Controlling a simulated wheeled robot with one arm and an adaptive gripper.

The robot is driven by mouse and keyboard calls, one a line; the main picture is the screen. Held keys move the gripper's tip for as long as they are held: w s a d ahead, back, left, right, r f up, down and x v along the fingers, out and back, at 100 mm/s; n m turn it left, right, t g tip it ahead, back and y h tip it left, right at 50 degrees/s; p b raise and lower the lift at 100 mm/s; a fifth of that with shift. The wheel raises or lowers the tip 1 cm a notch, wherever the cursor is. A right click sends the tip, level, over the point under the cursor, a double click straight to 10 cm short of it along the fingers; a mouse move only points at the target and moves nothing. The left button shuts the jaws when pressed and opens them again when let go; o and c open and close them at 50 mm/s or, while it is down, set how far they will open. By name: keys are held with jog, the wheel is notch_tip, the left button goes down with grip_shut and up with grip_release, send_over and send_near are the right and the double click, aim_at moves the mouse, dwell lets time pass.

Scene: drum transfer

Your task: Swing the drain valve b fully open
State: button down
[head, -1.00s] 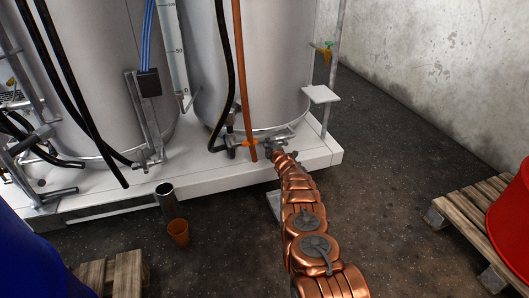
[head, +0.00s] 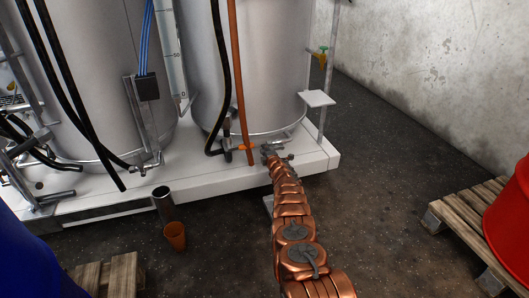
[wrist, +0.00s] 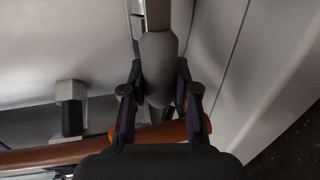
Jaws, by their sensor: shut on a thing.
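Drain valve b sits low at the foot of the right-hand tank (head: 255,75). Its grey lever handle (wrist: 158,68) runs up the middle of the wrist view, with a thick dark grip section. My gripper (wrist: 159,92) is shut on that grip, one finger on each side. In the head view my gripper (head: 268,152) is small at the end of my copper-coloured arm, by the tank's base. The valve body and the exact lever angle are largely hidden there. An orange-brown pipe (wrist: 45,156) crosses below the fingers in the wrist view.
An orange hose (head: 237,75) and a black hose (head: 222,100) hang just left of my gripper. A white platform edge (head: 215,175) lies beneath. A red drum (head: 508,225) on a pallet is at right; floor between is clear.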

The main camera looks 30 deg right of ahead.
jog(key=c, duration=0.8)
grip_release()
jog(key=shift+c, duration=0.2)
jog(key=shift+s+a, duration=0.1)
jog(key=shift+s, duration=0.05)
jog(key=shift+s+f, duration=0.1)
jog(key=shift+s, duration=0.25)
jog(key=v, duration=1.1)
jog(key=shift+w, duration=0.1)
